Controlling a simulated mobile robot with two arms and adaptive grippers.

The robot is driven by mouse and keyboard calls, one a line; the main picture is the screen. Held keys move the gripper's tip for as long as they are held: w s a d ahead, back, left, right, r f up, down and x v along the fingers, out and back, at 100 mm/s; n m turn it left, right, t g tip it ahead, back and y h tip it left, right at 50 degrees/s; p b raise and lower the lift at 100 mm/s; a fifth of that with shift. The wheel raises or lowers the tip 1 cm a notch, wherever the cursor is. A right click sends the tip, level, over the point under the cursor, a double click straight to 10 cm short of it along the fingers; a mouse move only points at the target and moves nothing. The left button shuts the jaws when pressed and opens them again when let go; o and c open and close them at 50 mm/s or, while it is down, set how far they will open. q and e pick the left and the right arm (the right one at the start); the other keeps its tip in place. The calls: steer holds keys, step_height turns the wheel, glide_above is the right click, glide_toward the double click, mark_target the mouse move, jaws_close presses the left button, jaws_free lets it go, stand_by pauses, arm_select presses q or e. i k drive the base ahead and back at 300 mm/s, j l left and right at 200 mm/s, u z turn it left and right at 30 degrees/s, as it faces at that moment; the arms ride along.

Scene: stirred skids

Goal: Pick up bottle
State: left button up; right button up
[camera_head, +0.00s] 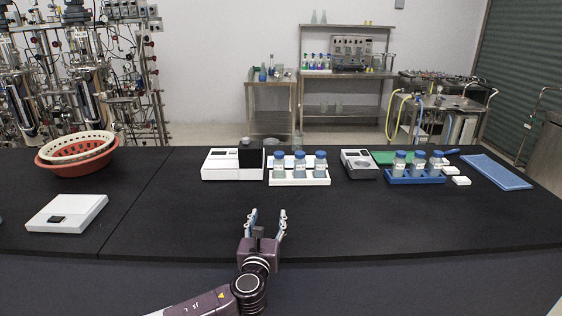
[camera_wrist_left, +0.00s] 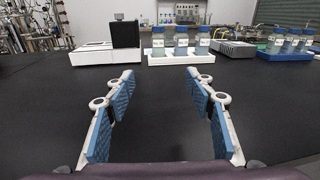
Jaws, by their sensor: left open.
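Three clear bottles with blue caps stand upright in a white rack: a left one (camera_head: 279,163), a middle one (camera_head: 299,163) and a right one (camera_head: 320,163). They also show in the left wrist view (camera_wrist_left: 181,42), beyond the fingertips. Three more blue-capped bottles (camera_head: 418,163) stand in a blue rack (camera_head: 415,179) to the right. My left gripper (camera_head: 267,213) is open and empty over the front part of the black table, short of the white rack (camera_head: 299,180). Its blue-padded fingers frame bare table in the left wrist view (camera_wrist_left: 160,95). My right gripper is not in view.
A white device with a black block (camera_head: 222,164) stands left of the white rack. A grey-white device (camera_head: 358,164) stands between the racks. A blue tray (camera_head: 496,172) lies far right. Red and white baskets (camera_head: 72,165) and a white scale (camera_head: 67,213) are left. The table's middle is clear.

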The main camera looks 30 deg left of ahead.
mark_target(279, 165)
steer(key=i+j, duration=0.25)
steer(key=i, duration=0.15)
steer(key=i+j, duration=0.3)
steer(key=i, duration=0.1)
